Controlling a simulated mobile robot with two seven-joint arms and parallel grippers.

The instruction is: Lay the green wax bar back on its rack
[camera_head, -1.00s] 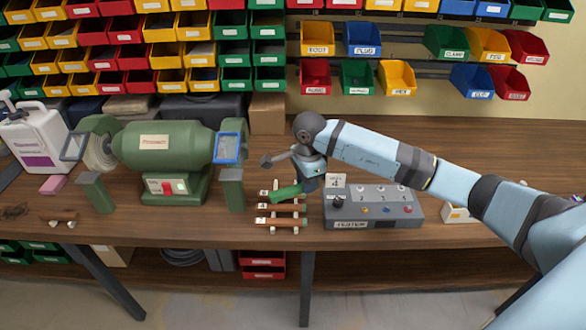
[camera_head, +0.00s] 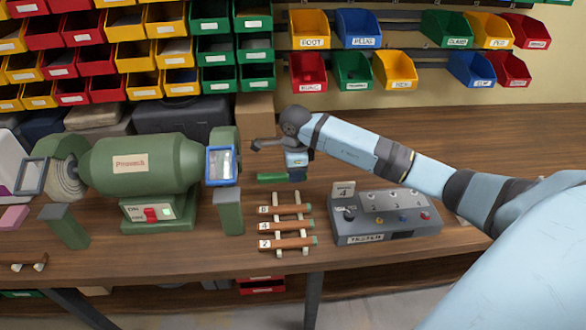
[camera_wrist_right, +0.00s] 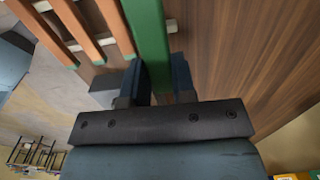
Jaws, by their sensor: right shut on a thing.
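The green wax bar (camera_head: 271,178) is held level by my right gripper (camera_head: 297,176), just behind the far end of the rack. In the right wrist view the bar (camera_wrist_right: 148,45) passes between the two dark fingers (camera_wrist_right: 159,85), and a pale rail end shows beyond it. The rack's pale rails (camera_head: 278,252) carry brown bars (camera_head: 288,226) with green ends and number tags 8, 4 and 2. I cannot tell how high the green bar is above the table. My left gripper is out of view.
A grey control box (camera_head: 385,218) with knobs and a card marked 4 stands right of the rack. A green bench grinder (camera_head: 140,165) stands left of it. Coloured bins line the wall behind. The bench (camera_head: 450,130) is clear at the back right.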

